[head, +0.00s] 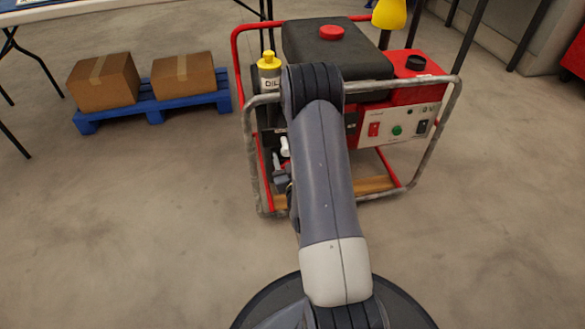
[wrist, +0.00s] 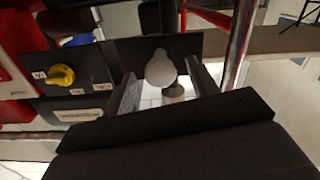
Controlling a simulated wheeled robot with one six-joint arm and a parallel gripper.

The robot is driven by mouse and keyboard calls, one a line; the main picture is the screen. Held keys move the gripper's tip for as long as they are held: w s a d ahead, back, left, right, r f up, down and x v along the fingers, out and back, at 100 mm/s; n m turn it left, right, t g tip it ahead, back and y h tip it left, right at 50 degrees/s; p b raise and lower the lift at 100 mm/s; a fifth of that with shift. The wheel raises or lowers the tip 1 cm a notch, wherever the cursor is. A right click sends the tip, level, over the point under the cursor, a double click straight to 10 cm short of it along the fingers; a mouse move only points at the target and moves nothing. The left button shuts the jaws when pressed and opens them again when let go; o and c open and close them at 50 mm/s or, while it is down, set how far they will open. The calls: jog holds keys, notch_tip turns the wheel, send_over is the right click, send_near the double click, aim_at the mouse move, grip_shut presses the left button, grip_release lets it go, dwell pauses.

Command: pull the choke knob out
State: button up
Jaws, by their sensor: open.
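A pale, rounded knob (wrist: 161,68), which looks like the choke knob, stands out from a dark plate in the wrist view. My gripper (wrist: 161,76) is open, with one finger to the left of this knob and one to the right. Gaps show on both sides, and I cannot tell how deep the knob sits between the fingers. In the head view a small white part (head: 285,147) shows at the generator's left side, maybe the same knob. My arm hides most of that area and my gripper there.
A yellow knob (wrist: 61,75) sits on a dark panel left of my gripper. A metal frame tube (wrist: 240,40) runs close on the right. The generator's tubular frame (head: 247,150) surrounds the machine. A blue pallet (head: 152,108) with two boxes stands left; floor in front is clear.

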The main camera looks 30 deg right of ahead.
jog(key=p+v, duration=0.1)
jog(key=v, duration=0.8)
jog(key=shift+s, duration=0.2)
